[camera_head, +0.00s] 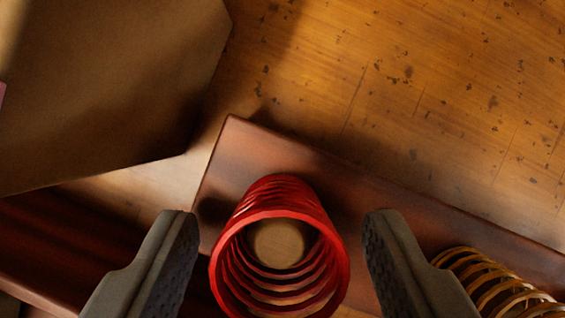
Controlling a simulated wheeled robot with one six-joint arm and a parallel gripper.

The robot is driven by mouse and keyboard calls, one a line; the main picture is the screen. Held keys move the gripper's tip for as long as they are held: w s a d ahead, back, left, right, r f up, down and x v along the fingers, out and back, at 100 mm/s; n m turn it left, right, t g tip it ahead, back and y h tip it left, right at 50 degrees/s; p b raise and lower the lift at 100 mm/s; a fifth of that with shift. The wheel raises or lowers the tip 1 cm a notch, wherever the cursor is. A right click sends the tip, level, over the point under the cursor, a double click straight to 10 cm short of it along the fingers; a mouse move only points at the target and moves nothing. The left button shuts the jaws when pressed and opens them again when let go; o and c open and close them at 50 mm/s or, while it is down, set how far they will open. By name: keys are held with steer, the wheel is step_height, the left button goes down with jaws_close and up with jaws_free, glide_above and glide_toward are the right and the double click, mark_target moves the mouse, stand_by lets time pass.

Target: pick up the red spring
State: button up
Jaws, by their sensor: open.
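The red spring (279,199) stands at the bottom middle of the view, seen from above into its coils. A round tan surface shows down inside it. My gripper (279,225) is open, with one dark grey finger to the left of the spring and one to the right. A gap shows between each finger and the coils, so neither finger appears to touch it. The lower edge of the spring is close to the bottom of the picture.
The spring is over a reddish-brown wooden board (420,217). A gold spring (490,283) lies close by the right finger. A large brown box-like object (110,80) fills the upper left. The scuffed wooden surface (430,90) at the upper right is clear.

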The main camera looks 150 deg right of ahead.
steer(key=shift+f, duration=0.25)
steer(key=c, duration=1)
steer(key=shift+r, duration=0.1)
steer(key=shift+w+r, duration=0.1)
steer(key=shift+r, duration=7.25)
